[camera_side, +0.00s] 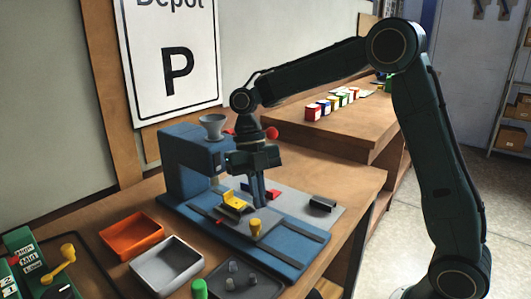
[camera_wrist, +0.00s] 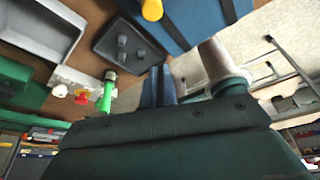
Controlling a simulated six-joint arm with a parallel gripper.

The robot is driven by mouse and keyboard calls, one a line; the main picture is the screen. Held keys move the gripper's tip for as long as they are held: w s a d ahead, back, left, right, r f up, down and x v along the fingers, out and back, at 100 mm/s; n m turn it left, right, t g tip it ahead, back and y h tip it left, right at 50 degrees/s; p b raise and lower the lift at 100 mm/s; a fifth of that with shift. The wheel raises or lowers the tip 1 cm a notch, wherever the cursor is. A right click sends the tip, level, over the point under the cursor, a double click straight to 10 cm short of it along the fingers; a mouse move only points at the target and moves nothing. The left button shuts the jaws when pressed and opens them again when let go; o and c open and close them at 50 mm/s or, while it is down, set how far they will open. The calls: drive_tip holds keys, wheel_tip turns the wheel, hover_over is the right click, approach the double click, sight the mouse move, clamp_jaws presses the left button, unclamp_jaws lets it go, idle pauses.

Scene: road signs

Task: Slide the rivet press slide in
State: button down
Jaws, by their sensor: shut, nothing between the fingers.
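The blue rivet press (camera_side: 190,165) stands on the table with a grey funnel on top and a long blue base (camera_side: 285,262) reaching toward the front right. A grey slide (camera_side: 262,230) with an upright yellow knob (camera_side: 255,226) sits on the base, out in front of the press body. A yellow fixture (camera_side: 232,203) is just behind the knob. The knob also shows at the top of the wrist view (camera_wrist: 152,9). My gripper (camera_side: 259,203) is shut and empty, pointing down behind the knob, right of the yellow fixture. Contact with the slide cannot be told.
An orange tray (camera_side: 132,236), a light grey tray (camera_side: 166,266) and a dark tray (camera_side: 245,284) with small grey pieces stand in front of the press. A green cylinder (camera_side: 199,289) is near them. A black block (camera_side: 323,204) lies right of my gripper.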

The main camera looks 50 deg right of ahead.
drive_tip(key=shift+v, duration=0.8)
drive_tip(key=shift+d, duration=0.1)
drive_tip(key=s+d+f+m+t+y, duration=0.1)
drive_tip(key=s+d+m+t+y, duration=0.2)
drive_tip(key=s+d+m+t, duration=0.5)
drive_tip(key=s+m, duration=0.1)
drive_tip(key=m, duration=0.3)
drive_tip(key=shift+s+f+t, duration=0.3)
drive_tip(key=shift+f, duration=0.05)
drive_tip(key=shift+a+y, duration=0.1)
drive_tip(key=shift+y, duration=0.2)
